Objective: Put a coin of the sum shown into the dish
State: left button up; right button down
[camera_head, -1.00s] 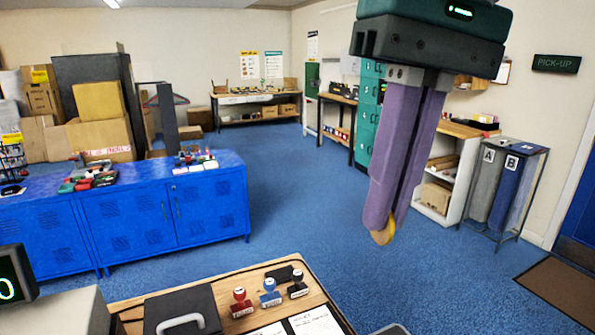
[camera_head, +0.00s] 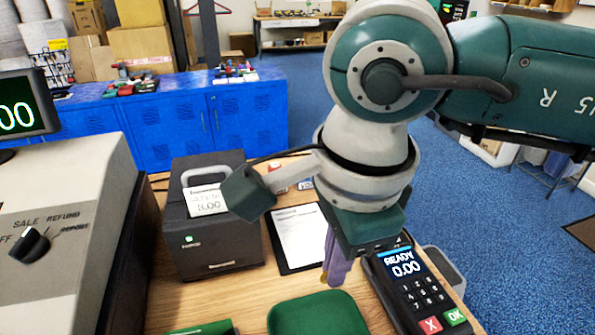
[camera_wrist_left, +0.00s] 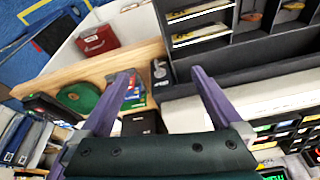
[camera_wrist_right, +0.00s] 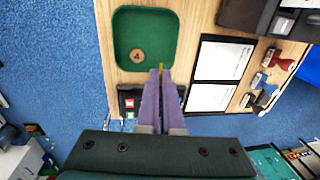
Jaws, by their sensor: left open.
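The green dish (camera_head: 318,316) lies on the wooden counter, partly cut off by the bottom of the head view. The right wrist view shows the dish (camera_wrist_right: 168,32) with a brown coin (camera_wrist_right: 137,56) marked 4 in it. My right gripper (camera_head: 335,278) points down just behind the dish. It is shut on a yellow coin (camera_wrist_right: 160,70), seen edge-on, near the dish's edge; its number is hidden. A receipt (camera_head: 207,203) on the printer appears to read 8.00. My left gripper (camera_wrist_left: 164,75) is open and empty near a compartmented tray (camera_wrist_left: 246,58) with notes and coins.
A card terminal (camera_head: 410,285) stands right of the dish, close to my right gripper. The black printer (camera_head: 207,245) and a cash register (camera_head: 75,220) stand to the left. A clipboard with paper (camera_head: 297,235) lies behind the dish.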

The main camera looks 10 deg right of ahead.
notch_tip(320, 180, down, 6)
jog(key=b, duration=0.3)
jog(key=shift+r+b, duration=0.2)
jog(key=shift+b, duration=0.1)
jog(key=c, duration=1)
grip_release()
notch_tip(320, 180, up, 10)
jog(key=s+b, duration=0.1)
jog(key=shift+s, duration=0.15)
